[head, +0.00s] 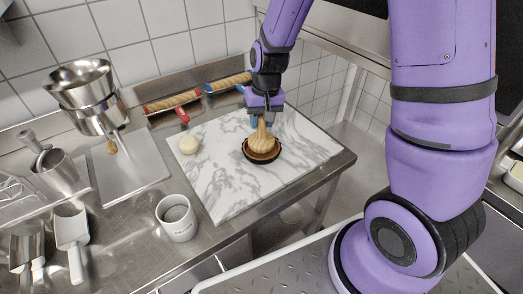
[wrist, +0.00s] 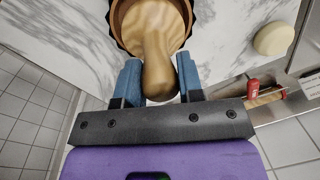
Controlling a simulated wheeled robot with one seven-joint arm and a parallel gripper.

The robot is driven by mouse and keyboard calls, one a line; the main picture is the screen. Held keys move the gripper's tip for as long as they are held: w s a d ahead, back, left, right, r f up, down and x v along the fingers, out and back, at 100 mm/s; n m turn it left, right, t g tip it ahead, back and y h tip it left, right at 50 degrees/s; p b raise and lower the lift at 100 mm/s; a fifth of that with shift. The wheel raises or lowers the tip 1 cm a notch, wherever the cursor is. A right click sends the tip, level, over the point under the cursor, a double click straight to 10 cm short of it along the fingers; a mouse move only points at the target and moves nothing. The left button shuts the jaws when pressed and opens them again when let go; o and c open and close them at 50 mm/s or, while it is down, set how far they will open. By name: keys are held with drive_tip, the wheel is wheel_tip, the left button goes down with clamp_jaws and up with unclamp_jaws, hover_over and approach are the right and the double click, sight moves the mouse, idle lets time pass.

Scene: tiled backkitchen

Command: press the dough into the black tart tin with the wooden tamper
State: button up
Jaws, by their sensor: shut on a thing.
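My gripper (head: 262,118) is shut on the upright handle of the wooden tamper (head: 263,142). In the wrist view the tamper (wrist: 157,55) stands between the two blue fingers of my gripper (wrist: 160,82). The tamper's broad foot is inside the black tart tin (head: 248,157), which has a fluted rim and rests on the marble slab. Tan dough (wrist: 123,14) shows as a band inside the tin around the foot. The tamper hides the dough beneath it, so I cannot tell how flat it is there.
A pale dough ball (head: 189,144) sits on the marble slab (head: 225,190), left of the tin. Rolling pins (head: 172,103) lie along the back. A white cup (head: 178,222) stands at the front. Metal funnels (head: 82,85) and scoops (head: 72,228) crowd the left side.

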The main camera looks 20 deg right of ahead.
drive_tip(key=shift+r, duration=3.4)
